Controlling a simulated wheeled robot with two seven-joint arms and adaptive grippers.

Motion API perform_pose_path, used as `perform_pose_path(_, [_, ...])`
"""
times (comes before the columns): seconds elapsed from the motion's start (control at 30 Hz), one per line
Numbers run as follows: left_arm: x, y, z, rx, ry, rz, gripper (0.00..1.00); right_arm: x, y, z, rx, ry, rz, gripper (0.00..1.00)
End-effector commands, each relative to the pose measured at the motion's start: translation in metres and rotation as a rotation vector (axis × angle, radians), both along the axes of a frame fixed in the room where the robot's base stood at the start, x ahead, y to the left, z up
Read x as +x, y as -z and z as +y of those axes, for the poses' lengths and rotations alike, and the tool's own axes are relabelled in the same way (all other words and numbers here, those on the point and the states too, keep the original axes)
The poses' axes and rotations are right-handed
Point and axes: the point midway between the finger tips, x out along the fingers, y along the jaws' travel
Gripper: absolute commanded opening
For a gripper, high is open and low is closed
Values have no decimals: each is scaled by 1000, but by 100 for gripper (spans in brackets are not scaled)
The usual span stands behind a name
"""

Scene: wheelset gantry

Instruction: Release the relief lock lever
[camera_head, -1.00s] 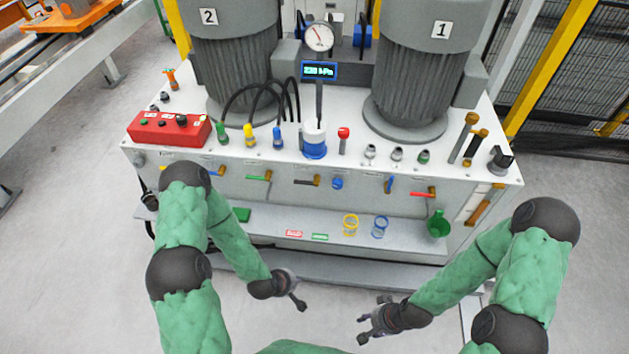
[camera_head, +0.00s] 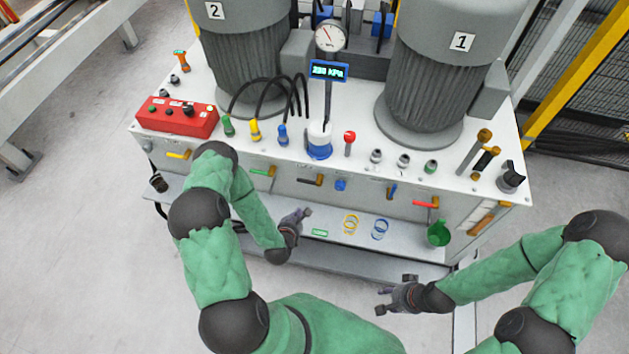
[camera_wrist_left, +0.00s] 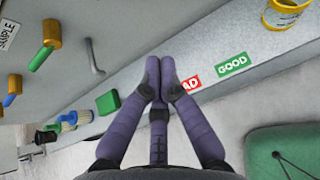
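Several small levers line the cabinet's front face: yellow (camera_head: 178,154), green (camera_head: 263,171), dark (camera_head: 311,180), blue (camera_head: 391,191) and red (camera_head: 425,203). I cannot tell which one is the relief lock lever. In the left wrist view, a green-handled lever (camera_wrist_left: 41,57) and a bent grey rod (camera_wrist_left: 95,60) stand out from the panel. My left gripper (camera_head: 306,212) is over the front shelf, below the levers and apart from them; its fingers (camera_wrist_left: 159,62) are together and empty. My right gripper (camera_head: 394,293) is open and empty in front of the shelf.
The shelf (camera_head: 340,212) holds yellow rings (camera_head: 351,223), blue rings (camera_head: 380,229) and a green cup (camera_head: 438,233). A red control box (camera_head: 177,116), a gauge (camera_head: 331,36) and two large motors stand on top. A green GOOD label (camera_wrist_left: 231,65) lies on the shelf.

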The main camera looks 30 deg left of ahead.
Motion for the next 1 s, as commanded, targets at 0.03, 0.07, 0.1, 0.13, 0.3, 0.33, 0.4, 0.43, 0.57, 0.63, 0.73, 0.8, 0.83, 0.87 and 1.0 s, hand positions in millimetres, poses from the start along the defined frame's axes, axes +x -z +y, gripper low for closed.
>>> perform_pose_path(0.03, [-1, -4, 4, -24, -29, -17, 0, 0, -4, 0, 0, 0, 0, 40])
perform_pose_path(0.07, [-1, -5, 5, -38, -46, -27, 0, 0, -4, 0, 0, 0, 0, 40])
perform_pose_path(0.1, [-1, -6, 7, -53, -63, -39, 0, 0, -5, 0, 0, 0, 1, 40])
perform_pose_path(0.13, [-1, -7, 8, -61, -72, -45, 0, 0, -5, 0, 0, 0, 1, 40])
perform_pose_path(0.3, [-1, -8, 10, -83, -93, -61, 0, 0, -6, 0, 0, 0, 1, 40])
perform_pose_path(0.33, [-1, -8, 10, -84, -94, -61, 0, 0, -6, 0, 0, 0, 1, 40])
perform_pose_path(0.4, [-1, -8, 10, -83, -93, -61, 0, 0, -6, 0, 0, 0, 1, 40])
perform_pose_path(0.43, [-1, -8, 10, -83, -93, -61, 0, 0, -6, 0, 0, 0, 1, 40])
perform_pose_path(0.57, [0, -7, 10, -83, -92, -60, 0, 0, -5, 0, 0, 0, 1, 40])
perform_pose_path(0.63, [1, -6, 11, -82, -91, -61, 0, 0, -5, 0, 0, 0, 1, 40])
perform_pose_path(0.73, [8, -2, 12, -81, -91, -62, 0, 0, -3, 0, 0, 0, 1, 40])
perform_pose_path(0.8, [16, 3, 13, -81, -90, -62, 0, 0, -2, 0, 0, 0, 1, 40])
perform_pose_path(0.83, [20, 5, 14, -82, -89, -62, 0, 0, -1, 0, 0, 0, 1, 40])
perform_pose_path(0.87, [24, 8, 15, -81, -90, -63, 0, 0, 0, 0, 0, 0, 1, 40])
perform_pose_path(1.0, [46, 21, 21, -80, -89, -62, 0, 0, 5, 0, 0, 0, 1, 40])
